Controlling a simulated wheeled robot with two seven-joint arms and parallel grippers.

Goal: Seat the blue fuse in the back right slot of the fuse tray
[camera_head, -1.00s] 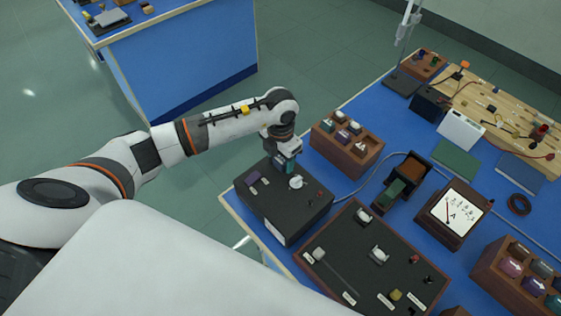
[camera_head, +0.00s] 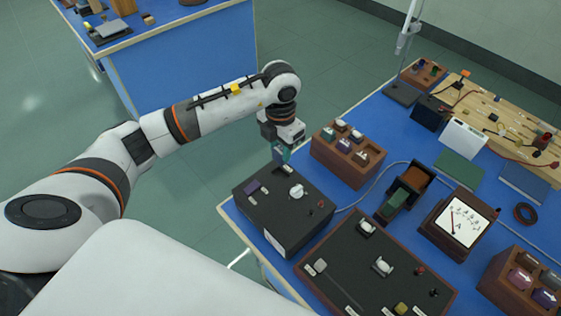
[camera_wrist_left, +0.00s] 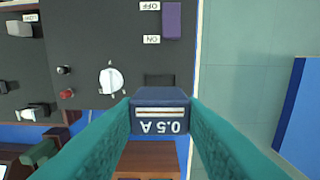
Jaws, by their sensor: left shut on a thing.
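My left gripper (camera_head: 281,154) is shut on the blue fuse (camera_wrist_left: 160,120), a dark blue block with a pale "0.5 A" label that reads upside down in the left wrist view. The teal fingers (camera_wrist_left: 108,130) clasp its two sides. In the head view the fuse is mostly hidden by the fingers, above the back edge of the black switch box (camera_head: 283,222). The wooden fuse tray (camera_head: 335,166) stands right of the gripper, with several coloured blocks in it. In the left wrist view, brown wood (camera_wrist_left: 150,158) shows beyond the fuse. The back right slot cannot be made out clearly.
The box top carries a white knob (camera_head: 297,192) and a purple switch (camera_head: 252,187). A dark panel (camera_head: 350,268) with a wooden edge, an open wooden box (camera_head: 411,177) and a meter (camera_head: 458,221) stand nearby. Open floor lies left of the bench.

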